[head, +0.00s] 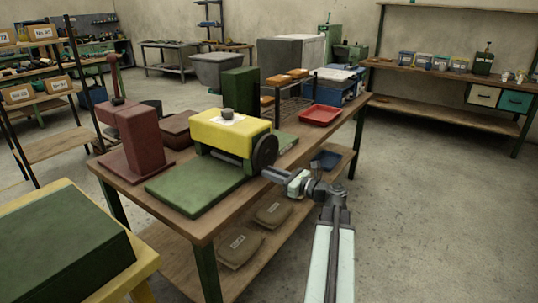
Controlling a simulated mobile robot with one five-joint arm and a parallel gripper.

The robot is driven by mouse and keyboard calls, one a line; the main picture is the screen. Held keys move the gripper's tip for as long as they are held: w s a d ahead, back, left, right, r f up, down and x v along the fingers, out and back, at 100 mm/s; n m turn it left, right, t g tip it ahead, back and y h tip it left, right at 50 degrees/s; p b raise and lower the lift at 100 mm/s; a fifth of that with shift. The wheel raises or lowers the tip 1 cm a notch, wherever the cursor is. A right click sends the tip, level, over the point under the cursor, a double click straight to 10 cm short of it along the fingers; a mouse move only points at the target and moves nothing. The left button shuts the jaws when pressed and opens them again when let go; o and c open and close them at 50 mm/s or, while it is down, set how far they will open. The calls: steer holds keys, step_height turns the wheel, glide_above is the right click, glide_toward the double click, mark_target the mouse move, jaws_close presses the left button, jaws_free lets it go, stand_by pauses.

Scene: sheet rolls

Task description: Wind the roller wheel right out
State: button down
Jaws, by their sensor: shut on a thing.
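The roller machine with a yellow top housing (228,132) stands on the wooden bench. A dark roller wheel (264,154) is upright on its right end. A dark knob (228,113) sits on top of the housing. My gripper (271,171) is at the lower edge of the wheel, reaching in from the right. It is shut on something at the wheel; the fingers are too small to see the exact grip. A green flat plate (196,187) lies at the front of the machine.
The bench (206,223) also holds a dark red press (135,135), a red tray (320,115) and a small rack (285,97). The floor on the right is clear.

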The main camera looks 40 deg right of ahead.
mark_target(260, 155)
steer(key=shift+s+a+r+p, duration=0.15)
steer(key=shift+a+r+p, duration=0.15)
steer(key=shift+a+r, duration=0.3)
steer(key=shift+s+a+r+p, duration=0.1)
steer(key=shift+a+r+p, duration=0.1)
steer(key=shift+r+p, duration=0.25)
steer(key=shift+s+a+r+p, duration=0.1)
steer(key=shift+a+r+p, duration=0.05)
steer(key=shift+r+p, duration=0.3)
step_height(260, 155, up, 2)
steer(key=shift+a+p, duration=0.1)
steer(key=shift+p, duration=0.9)
steer(key=shift+w+d+r+p, duration=0.1)
steer(key=shift+d+r+p, duration=0.1)
steer(key=shift+r+p, duration=0.6)
steer(key=shift+d, duration=0.3)
steer(key=c, duration=1.1)
jaws_free()
steer(key=shift+d+f, duration=0.1)
steer(key=shift+c, duration=0.2)
steer(key=o, duration=0.9)
steer(key=shift+o, duration=0.2)
